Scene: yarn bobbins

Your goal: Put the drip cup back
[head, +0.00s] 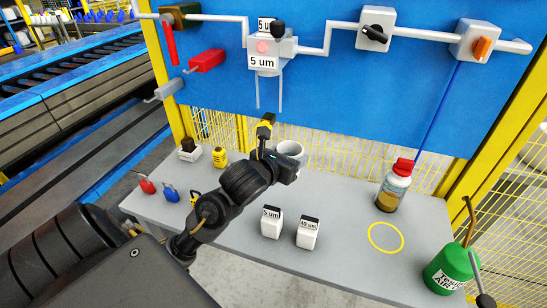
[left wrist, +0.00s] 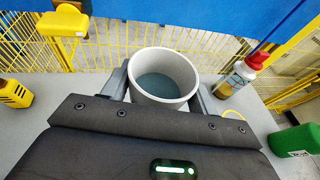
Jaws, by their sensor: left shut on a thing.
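The drip cup is a round, pale grey, open-topped cup (head: 291,148) over the back part of the table in the head view. My left gripper (head: 287,160) is shut on it. In the left wrist view the cup (left wrist: 163,62) is upright between the two grey fingers (left wrist: 163,90), one at each side. Its inside looks bluish grey. My gripper hides the cup's lower part in the head view, so I cannot tell how high it is above the table. My right gripper is not in view.
A grey table (head: 335,262) holds two white "5 um" and "40 um" blocks (head: 272,224), a red-capped bottle (head: 394,187), a yellow ring (head: 385,238) and a green container (head: 448,270). Red and blue locks (head: 170,193) lie left. A blue panel (head: 330,90) with pipework stands behind.

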